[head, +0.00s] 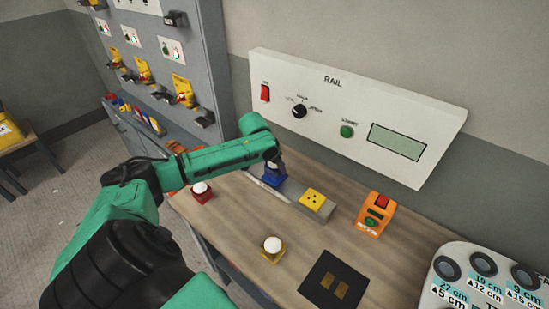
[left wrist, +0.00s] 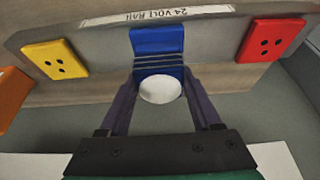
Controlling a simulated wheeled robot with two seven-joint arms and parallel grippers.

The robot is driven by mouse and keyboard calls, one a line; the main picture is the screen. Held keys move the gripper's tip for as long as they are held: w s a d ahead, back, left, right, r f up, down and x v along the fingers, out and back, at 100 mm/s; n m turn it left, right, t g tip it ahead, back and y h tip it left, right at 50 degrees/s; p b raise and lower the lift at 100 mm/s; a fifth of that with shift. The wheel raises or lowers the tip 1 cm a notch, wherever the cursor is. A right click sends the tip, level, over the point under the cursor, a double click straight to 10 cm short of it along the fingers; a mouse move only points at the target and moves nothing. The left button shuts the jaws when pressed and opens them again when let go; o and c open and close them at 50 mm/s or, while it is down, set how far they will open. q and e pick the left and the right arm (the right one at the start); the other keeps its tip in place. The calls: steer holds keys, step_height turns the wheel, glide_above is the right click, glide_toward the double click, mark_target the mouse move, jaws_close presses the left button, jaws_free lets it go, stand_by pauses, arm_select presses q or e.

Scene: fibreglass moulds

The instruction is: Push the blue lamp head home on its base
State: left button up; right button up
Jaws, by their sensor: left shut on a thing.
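The blue lamp head, with a white dome (left wrist: 160,89), is between the two fingers of my left gripper (left wrist: 160,77), which is shut on it. The blue base (left wrist: 157,39) sits on the grey rail (left wrist: 105,43) directly beyond the lamp head, in line with it. Several thin lines cross the blue between base and head; whether a gap is left there I cannot tell. In the head view, blue (head: 271,181) shows just below my left gripper (head: 274,168), and the arm hides much of the rail. My right gripper is not in view.
A yellow base (left wrist: 56,58) and a red base (left wrist: 270,40) flank the blue one. A red lamp head (head: 201,191) and a yellow lamp head (head: 272,246) stand on the wooden table (head: 225,228). An orange switch box (head: 372,215) and a black mat (head: 318,276) are to the right.

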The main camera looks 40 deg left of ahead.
arm_select(q)
steer(key=shift+f, duration=0.45)
steer(key=o, duration=1.3)
steer(key=shift+o, duration=0.2)
steer(key=b+v, duration=0.2)
steer(key=v, duration=1.2)
steer(key=shift+s+r+b, duration=0.2)
steer(key=shift+r+b, duration=0.05)
steer(key=shift+b, duration=0.15)
steer(key=shift+d, duration=0.1)
